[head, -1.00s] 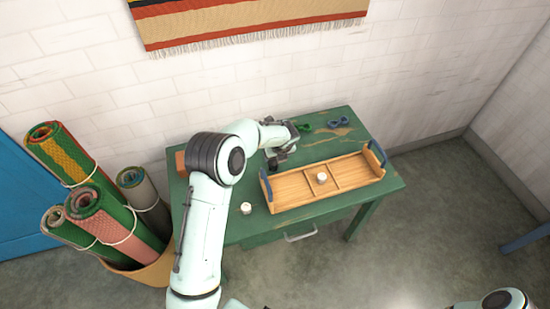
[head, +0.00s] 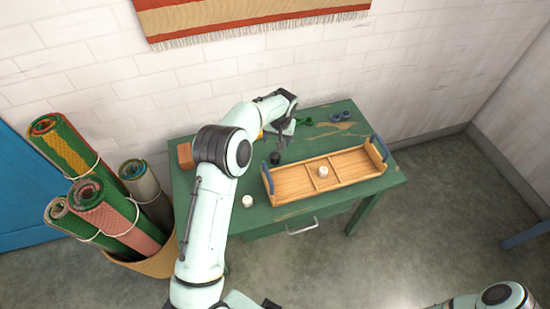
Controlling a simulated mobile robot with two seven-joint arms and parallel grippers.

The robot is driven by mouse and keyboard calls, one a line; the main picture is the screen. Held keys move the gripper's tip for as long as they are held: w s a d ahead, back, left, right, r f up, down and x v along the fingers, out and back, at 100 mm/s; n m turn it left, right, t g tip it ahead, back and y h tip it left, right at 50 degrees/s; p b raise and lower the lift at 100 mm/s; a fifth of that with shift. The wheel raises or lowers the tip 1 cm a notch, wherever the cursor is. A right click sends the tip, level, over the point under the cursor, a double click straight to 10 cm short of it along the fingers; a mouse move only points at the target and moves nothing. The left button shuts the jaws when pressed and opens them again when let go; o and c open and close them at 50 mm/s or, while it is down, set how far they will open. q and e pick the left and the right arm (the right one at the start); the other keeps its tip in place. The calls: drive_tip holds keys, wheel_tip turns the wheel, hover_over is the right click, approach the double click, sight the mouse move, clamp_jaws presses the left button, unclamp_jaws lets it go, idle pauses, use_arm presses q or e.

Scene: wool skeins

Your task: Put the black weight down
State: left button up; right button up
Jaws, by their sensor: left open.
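The small black weight (head: 275,158) stands on the green table (head: 255,222), just left of the wooden tray's back left corner. My left gripper (head: 284,139) is open, above and just behind the weight. It looks apart from the weight, though the fingertips are small and partly hidden. My right gripper is not in view; only part of my right arm shows at the bottom right.
The wooden tray (head: 290,187) with blue handles holds a white piece (head: 323,171) in its middle. Another white piece (head: 247,201) stands left of it. A green item (head: 304,122), a blue item (head: 341,116) and a reddish-brown block (head: 185,155) lie farther back. Rolled rugs (head: 105,212) stand left.

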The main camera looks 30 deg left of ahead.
use_arm(q)
drive_tip(key=n, duration=0.6)
hover_over(275, 155)
drive_tip(key=d, duration=0.1)
drive_tip(key=f, duration=0.7)
drive_tip(key=shift+s+d+f, duration=0.1)
drive_tip(key=shift+s+d, duration=0.1)
drive_tip(key=shift+s, duration=0.2)
drive_tip(key=f, duration=0.1)
drive_tip(key=f+p, duration=0.1)
drive_tip(key=f, duration=0.1)
drive_tip(key=a+f, duration=0.1)
drive_tip(key=shift+w+f, duration=0.3)
drive_tip(key=shift+w, duration=0.05)
drive_tip(key=shift+a+f, duration=0.1)
drive_tip(key=shift+f, duration=0.3)
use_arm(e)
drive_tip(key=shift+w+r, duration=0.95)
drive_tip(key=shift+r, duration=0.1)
use_arm(q)
drive_tip(key=shift+c, duration=0.3)
drive_tip(key=shift+r, duration=0.1)
clamp_jaws()
